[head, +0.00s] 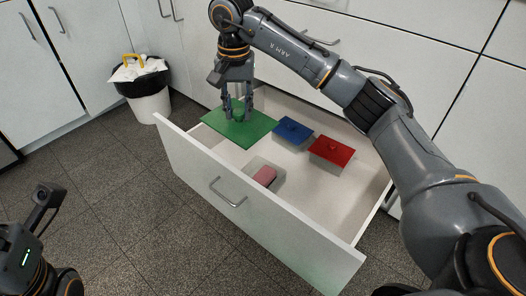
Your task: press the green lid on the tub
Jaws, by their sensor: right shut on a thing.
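The green lid (227,130) is a flat square plate at the left end of an open drawer. My right gripper (238,115) is over it, with its fingers shut on the lid's green knob. The lid's left corner reaches over the drawer's left wall; I cannot tell how high it is above the drawer floor. An open, pale tub (281,181) stands in the drawer near the front panel, to the right of and nearer than the lid. A pink block (265,176) lies in it. Part of my left arm shows at lower left; its fingertips are not visible.
A blue lid (293,131) and a red lid (332,151), each with a knob, are in the drawer right of the green one. The drawer's front panel (190,173) bears a handle. A lined bin (147,90) stands at left. The drawer's right part is clear.

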